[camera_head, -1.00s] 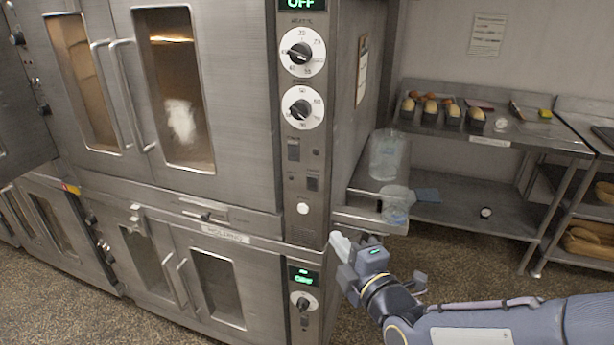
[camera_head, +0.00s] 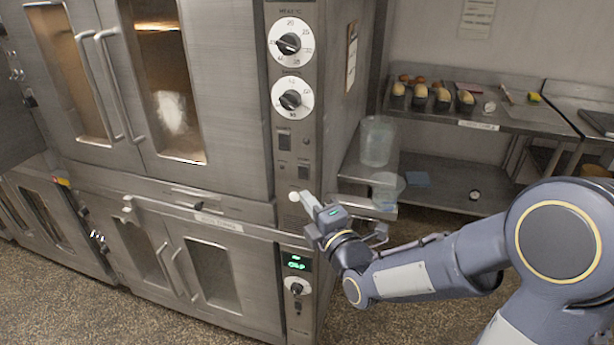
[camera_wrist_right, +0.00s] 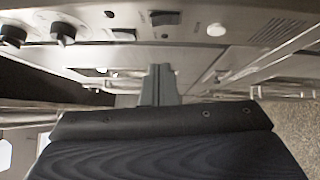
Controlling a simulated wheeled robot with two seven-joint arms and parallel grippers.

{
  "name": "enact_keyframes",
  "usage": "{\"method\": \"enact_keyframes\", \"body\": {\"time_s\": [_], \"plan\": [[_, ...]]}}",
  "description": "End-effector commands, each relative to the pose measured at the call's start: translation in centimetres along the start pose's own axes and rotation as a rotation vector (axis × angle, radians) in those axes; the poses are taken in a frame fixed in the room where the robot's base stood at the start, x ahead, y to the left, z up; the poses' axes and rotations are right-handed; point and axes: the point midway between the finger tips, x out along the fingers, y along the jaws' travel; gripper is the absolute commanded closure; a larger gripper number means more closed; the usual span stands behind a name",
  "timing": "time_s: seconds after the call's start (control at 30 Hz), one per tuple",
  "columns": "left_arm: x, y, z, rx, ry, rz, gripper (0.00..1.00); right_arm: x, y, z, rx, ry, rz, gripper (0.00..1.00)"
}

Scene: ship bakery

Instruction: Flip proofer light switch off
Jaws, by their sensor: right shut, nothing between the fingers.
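The upper oven-like cabinet has a steel control panel (camera_head: 290,220) with two dark rocker switches. One is the larger switch (camera_head: 284,138) below the dials; the other is a lower switch (camera_head: 303,168) to its right. I cannot read which is the proofer light switch. My right gripper (camera_head: 305,202) is shut and empty, its tips near the lower panel beside a white round lamp. In the right wrist view its closed fingers (camera_wrist_right: 160,84) point at the panel, apart from the lower switch (camera_wrist_right: 165,17), the larger switch (camera_wrist_right: 122,34) and the white lamp (camera_wrist_right: 216,29). My left gripper is out of view.
Two white-faced dials (camera_head: 290,42) sit above the switches. The lower cabinet has a lit green display (camera_head: 296,262) and a dial. A steel table (camera_head: 440,180) with clear containers and loaves stands right of the cabinet. Door handles (camera_head: 120,90) stick out at left.

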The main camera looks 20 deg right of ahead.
Motion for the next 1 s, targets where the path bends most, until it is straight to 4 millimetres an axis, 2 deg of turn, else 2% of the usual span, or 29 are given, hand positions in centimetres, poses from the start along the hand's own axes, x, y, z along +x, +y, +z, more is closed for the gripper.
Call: {"method": "enact_keyframes", "body": {"time_s": [0.03,0.13,0.33,0.5,1.0], "plan": [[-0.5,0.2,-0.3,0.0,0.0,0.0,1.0,1.3,0.2,0.0,-0.002,0.001,-0.002,1.0],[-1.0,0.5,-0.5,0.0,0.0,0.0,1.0,3.4,0.2,0.0,-0.002,0.0,-0.002,1.0],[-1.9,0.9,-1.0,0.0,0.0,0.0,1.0,5.7,0.2,1.9,0.0,-0.003,-0.001,1.0],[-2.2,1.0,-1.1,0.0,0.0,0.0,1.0,6.5,0.1,2.7,0.001,-0.001,-0.001,1.0],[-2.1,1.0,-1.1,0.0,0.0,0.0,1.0,7.0,0.3,3.2,0.03,-0.002,-0.025,1.0]]}}
